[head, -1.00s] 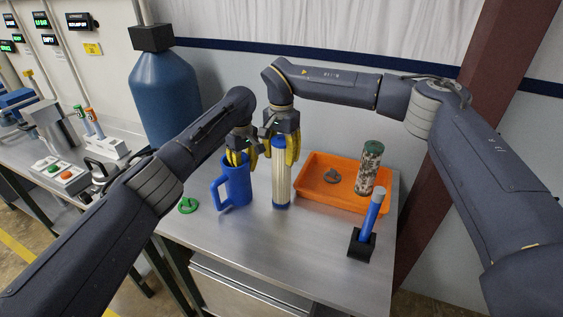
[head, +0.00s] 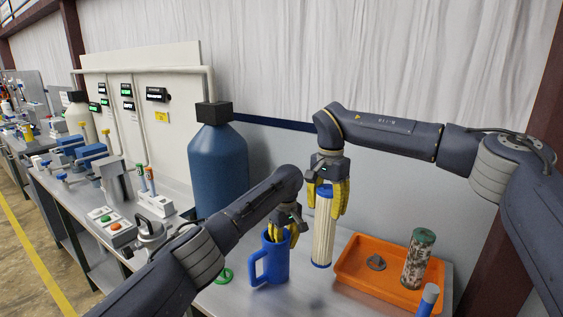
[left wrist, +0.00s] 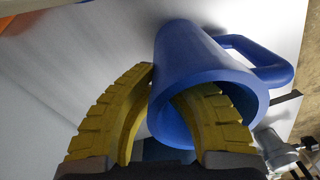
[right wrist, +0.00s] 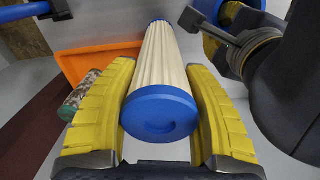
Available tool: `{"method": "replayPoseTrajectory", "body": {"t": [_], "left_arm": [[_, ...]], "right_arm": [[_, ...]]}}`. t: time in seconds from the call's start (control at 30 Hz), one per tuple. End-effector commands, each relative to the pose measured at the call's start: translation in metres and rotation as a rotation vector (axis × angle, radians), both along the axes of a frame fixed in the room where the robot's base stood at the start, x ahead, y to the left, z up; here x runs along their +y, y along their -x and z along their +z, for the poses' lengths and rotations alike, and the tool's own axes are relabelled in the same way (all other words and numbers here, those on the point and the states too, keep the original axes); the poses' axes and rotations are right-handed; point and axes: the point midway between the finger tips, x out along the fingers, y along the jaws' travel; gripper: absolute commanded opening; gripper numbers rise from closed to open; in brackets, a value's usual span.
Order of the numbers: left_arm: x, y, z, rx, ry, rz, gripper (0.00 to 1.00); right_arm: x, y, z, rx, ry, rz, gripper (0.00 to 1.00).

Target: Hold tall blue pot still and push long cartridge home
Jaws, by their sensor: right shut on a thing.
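The tall blue pot (head: 274,262) stands upright on the steel table, its handle to the left in the head view. My left gripper (head: 281,234) is at its rim. In the left wrist view one finger is inside the pot (left wrist: 185,65) and one outside, astride the wall; whether they pinch it is unclear. My right gripper (head: 327,197) is shut on the long cartridge (head: 322,232), white and pleated with blue ends. It hangs upright to the right of the pot, apart from it. The right wrist view shows the fingers around the cartridge's blue end cap (right wrist: 158,112).
A green ring (head: 225,276) lies left of the pot. A large blue tank (head: 217,165) stands behind.

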Motion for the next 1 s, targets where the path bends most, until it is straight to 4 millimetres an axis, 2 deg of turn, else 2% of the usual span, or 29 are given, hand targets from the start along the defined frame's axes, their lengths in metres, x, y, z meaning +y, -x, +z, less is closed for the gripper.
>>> {"method": "replayPoseTrajectory", "body": {"t": [0.3, 0.43, 0.5, 1.0], "left_arm": [[0.0, 0.001, -0.001, 0.002, 0.0, 0.0, 0.0], [0.0, 0.0, -0.001, 0.002, 0.0, 0.0, 0.0], [0.0, 0.001, -0.001, 0.001, 0.0, 0.0, 0.0], [0.0, 0.0, -0.001, 0.001, 0.0, 0.001, 0.0]], "right_arm": [[0.0, 0.0, 0.0, -0.001, 0.0, 0.0, 0.01], [-0.006, -0.001, 0.009, -0.015, 0.004, -0.004, 0.01], [-0.01, 0.006, 0.013, -0.018, 0.014, -0.013, 0.01], [-0.011, 0.038, 0.006, -0.01, 0.024, -0.551, 0.01]]}}
